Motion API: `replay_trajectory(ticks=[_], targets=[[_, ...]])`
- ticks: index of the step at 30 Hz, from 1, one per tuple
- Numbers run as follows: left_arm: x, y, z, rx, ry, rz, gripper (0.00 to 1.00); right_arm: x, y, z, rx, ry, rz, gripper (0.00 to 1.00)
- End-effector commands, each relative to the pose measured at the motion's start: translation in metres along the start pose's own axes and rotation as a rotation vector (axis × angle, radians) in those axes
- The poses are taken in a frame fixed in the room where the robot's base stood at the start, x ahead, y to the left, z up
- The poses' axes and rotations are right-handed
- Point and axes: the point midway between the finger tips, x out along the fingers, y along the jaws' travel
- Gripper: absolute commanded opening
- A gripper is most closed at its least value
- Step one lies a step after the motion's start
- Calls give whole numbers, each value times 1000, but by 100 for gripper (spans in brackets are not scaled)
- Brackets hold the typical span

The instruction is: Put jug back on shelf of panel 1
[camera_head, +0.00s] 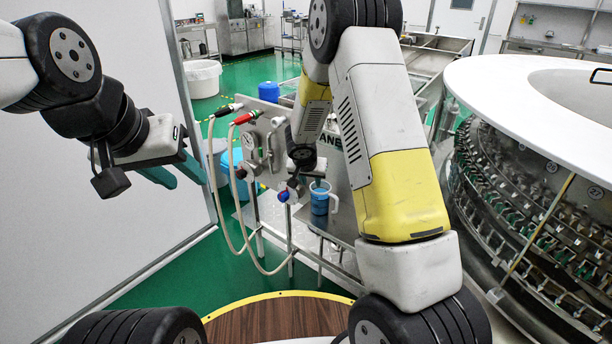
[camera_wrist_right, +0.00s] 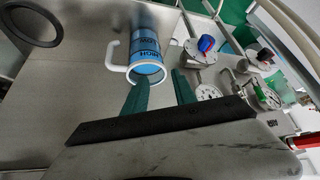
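The blue jug (camera_head: 320,200) with a white handle is beside the metal panel (camera_head: 262,152), above or on a grey metal surface (camera_head: 345,226); I cannot tell which. In the right wrist view the jug (camera_wrist_right: 146,47) shows dark lettering and its open rim faces my gripper. My right gripper (camera_wrist_right: 160,80) is open, its left finger overlapping the jug's rim and its right finger beside it; contact is unclear. In the head view my right gripper (camera_head: 312,178) is just above the jug, its fingers partly hidden. My left gripper (camera_head: 178,172) is open and empty, far left.
The panel carries valves, a gauge and hoses with red and black connectors (camera_head: 245,117). The large round washer (camera_head: 530,165) fills the right side. A white wall (camera_head: 110,200) stands at left. A black ring (camera_wrist_right: 32,22) lies on the metal surface. A blue bin (camera_head: 232,170) is behind.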

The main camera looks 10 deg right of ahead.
Motion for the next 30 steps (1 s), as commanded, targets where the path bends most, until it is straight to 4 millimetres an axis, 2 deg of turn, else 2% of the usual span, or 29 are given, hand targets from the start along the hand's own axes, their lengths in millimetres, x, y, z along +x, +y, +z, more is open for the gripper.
replay_trajectory(ticks=[1,6,11,14,16,20,23,26,30], targets=[[0,0,0,0,0,0,38,-12,0,-2,2,3,-2,32],[0,0,0,0,0,0,38,-41,0,-1,2,2,0,32],[0,0,0,0,0,0,38,-56,0,0,0,1,0,32],[0,0,0,0,0,0,38,-71,8,-6,3,5,4,32],[0,0,0,0,0,0,38,-89,19,-13,6,9,7,32],[0,0,0,0,0,0,38,-139,50,-22,6,8,15,32],[0,0,0,0,0,0,38,-180,76,-20,-4,-6,10,32],[0,0,0,0,0,0,38,-220,98,-12,-20,-24,-7,32],[0,0,0,0,0,0,38,-272,123,11,-58,-51,-55,32]])
